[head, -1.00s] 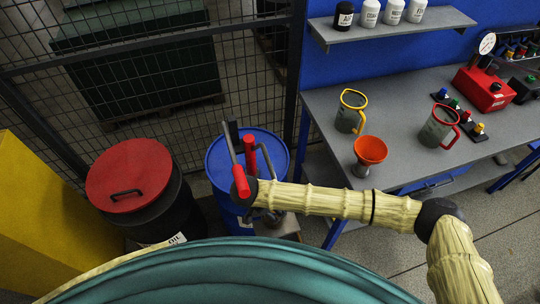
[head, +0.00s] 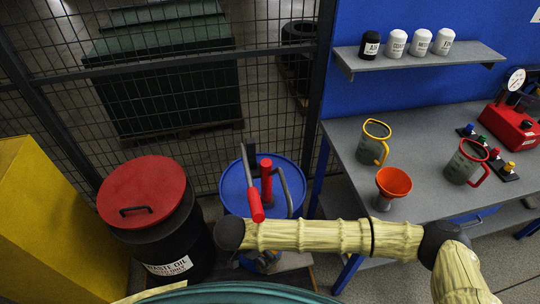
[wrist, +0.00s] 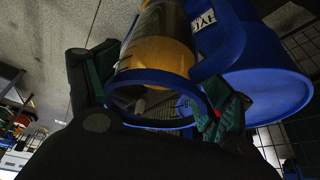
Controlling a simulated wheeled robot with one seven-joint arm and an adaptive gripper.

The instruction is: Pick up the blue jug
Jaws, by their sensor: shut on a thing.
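The blue jug (wrist: 160,48) shows in the wrist view as a clear body with a blue rim and amber contents. Its open rim faces the camera. My gripper (wrist: 168,85) has one green-padded finger at the left of the jug and one at the right, and it is shut on the jug. In the head view my arm hides the gripper and most of what lies below it, so I cannot make out the jug clearly there.
A blue drum (head: 236,187) with a red-handled pump (head: 266,180) stands close behind my arm. A black waste oil drum (head: 178,245) with a red lid stands left. The grey bench (head: 430,205) at right holds a yellow-rimmed jug (head: 373,148), red-rimmed jug (head: 461,164) and orange funnel (head: 394,181).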

